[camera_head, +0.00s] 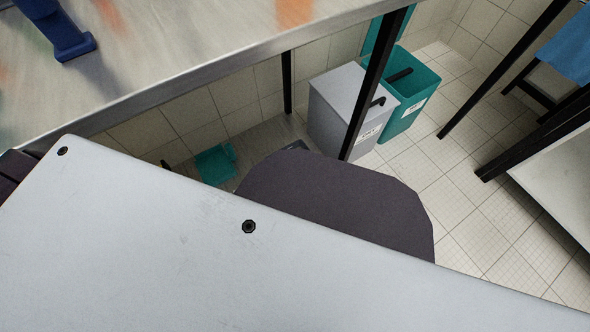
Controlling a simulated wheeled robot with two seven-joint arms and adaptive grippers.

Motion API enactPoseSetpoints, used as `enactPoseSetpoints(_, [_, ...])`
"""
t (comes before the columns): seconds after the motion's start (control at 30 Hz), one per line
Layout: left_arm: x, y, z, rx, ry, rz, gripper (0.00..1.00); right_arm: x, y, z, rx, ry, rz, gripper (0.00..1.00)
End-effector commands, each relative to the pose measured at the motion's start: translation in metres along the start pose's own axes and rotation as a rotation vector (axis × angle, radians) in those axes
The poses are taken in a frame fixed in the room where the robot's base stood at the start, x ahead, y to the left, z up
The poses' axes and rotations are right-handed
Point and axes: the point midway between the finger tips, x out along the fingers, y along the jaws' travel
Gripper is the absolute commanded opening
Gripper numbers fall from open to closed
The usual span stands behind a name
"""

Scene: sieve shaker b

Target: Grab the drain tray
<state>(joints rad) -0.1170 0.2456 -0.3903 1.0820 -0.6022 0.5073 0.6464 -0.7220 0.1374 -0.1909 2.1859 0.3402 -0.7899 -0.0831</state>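I cannot make out a drain tray for sure in the head view. Neither of my grippers shows in this view. A large light grey panel with black screws, which looks like part of my own body, covers the lower part of the picture and hides what lies behind it. A small teal object (215,164) lies low under the table, partly cut off by the panel; I cannot tell what it is.
A metal-edged table (190,45) crosses the upper left, with a dark blue object (58,28) on it. Beneath and beyond stand a grey bin (335,108) and a teal bin (408,122) by black posts. Tiled floor (455,205) is open at right, beside a white surface (562,180).

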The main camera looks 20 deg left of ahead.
Motion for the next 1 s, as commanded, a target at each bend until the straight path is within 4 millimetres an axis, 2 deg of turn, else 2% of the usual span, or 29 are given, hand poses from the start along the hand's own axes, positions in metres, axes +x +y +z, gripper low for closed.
enactPoseSetpoints(1.0, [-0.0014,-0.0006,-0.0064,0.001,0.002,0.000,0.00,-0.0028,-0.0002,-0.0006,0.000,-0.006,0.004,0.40])
